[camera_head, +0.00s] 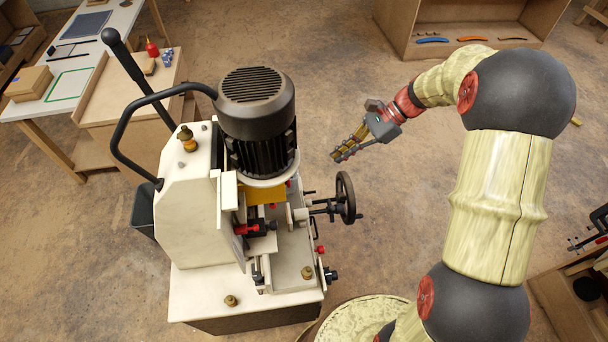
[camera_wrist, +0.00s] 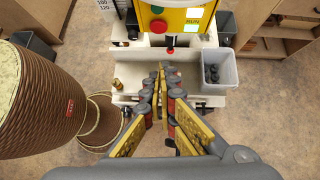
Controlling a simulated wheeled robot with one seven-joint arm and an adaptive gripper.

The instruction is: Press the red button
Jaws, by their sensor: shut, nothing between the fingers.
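The red button (camera_wrist: 158,26) is a round button on a yellow panel (camera_wrist: 173,15) at the top of the wrist view. In the head view I cannot make it out; the panel face is turned away or hidden. My gripper (camera_head: 338,154) is to the right of the machine (camera_head: 196,205) in the head view, in free air and apart from it. In the wrist view my gripper (camera_wrist: 162,68) has its fingertips together, empty, and below the red button in the picture.
A black motor (camera_head: 257,105) and a handwheel (camera_head: 345,197) stick out from the machine. A grey bin (camera_wrist: 207,70) hangs at its side. A shelf (camera_head: 455,30) stands behind. Open floor lies between.

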